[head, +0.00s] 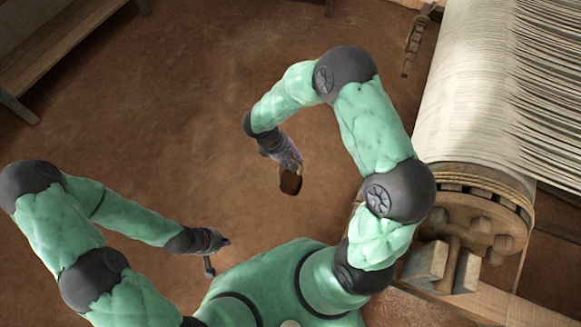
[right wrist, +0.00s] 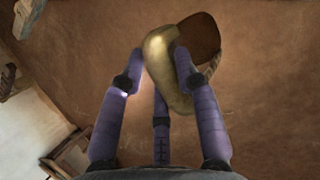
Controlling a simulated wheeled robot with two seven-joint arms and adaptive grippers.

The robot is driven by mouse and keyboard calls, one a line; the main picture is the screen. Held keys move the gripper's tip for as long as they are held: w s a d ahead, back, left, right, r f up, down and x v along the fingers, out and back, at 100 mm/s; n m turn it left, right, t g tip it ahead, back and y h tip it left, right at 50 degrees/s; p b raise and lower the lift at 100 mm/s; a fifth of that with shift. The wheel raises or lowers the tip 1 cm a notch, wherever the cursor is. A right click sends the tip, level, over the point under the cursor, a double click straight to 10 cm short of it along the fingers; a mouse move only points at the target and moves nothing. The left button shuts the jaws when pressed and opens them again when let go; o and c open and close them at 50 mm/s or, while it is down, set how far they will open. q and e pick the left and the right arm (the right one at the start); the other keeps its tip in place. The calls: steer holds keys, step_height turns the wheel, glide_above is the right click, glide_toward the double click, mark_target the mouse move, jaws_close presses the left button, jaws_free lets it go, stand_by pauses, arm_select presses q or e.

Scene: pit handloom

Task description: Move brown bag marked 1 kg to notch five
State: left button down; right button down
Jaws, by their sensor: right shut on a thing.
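The brown bag (head: 290,183) hangs below my right gripper (head: 290,165) in the head view, over the open brown floor. In the right wrist view the bag (right wrist: 163,60) is tan with a darker brown end, and the fingers of my right gripper (right wrist: 160,75) are closed around it. No 1 kg mark is legible. My left gripper (head: 217,253) is at the lower left of the head view, away from the bag. It is small there, and its fingers cannot be read clearly. I cannot make out notch five in either view.
The loom's beam with pale warp threads (head: 465,80) stands at the right, its notched wooden end wheel (head: 475,215) facing me. A wooden bench (head: 60,50) is at the upper left. The floor between is clear.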

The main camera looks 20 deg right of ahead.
steer(key=w+d+f+b, duration=0.1)
steer(key=w+d, duration=0.2)
steer(key=d, duration=1.4)
steer(key=w+d+f+b, duration=0.15)
steer(key=w+d, duration=0.25)
steer(key=d, duration=1.2)
steer(key=shift+s+d+f, duration=0.2)
steer(key=shift+s+d, duration=0.95)
steer(key=shift+s, duration=0.2)
steer(key=shift+s+d+f, duration=0.2)
steer(key=shift+s+d, duration=1)
steer(key=shift+s, duration=0.1)
steer(key=shift+s+d+f, duration=0.2)
steer(key=shift+s+d, duration=0.95)
steer(key=shift+s, duration=0.2)
steer(key=shift+f+b, duration=0.7)
steer(key=shift+f, duration=0.5)
steer(key=shift+f, duration=0.25)
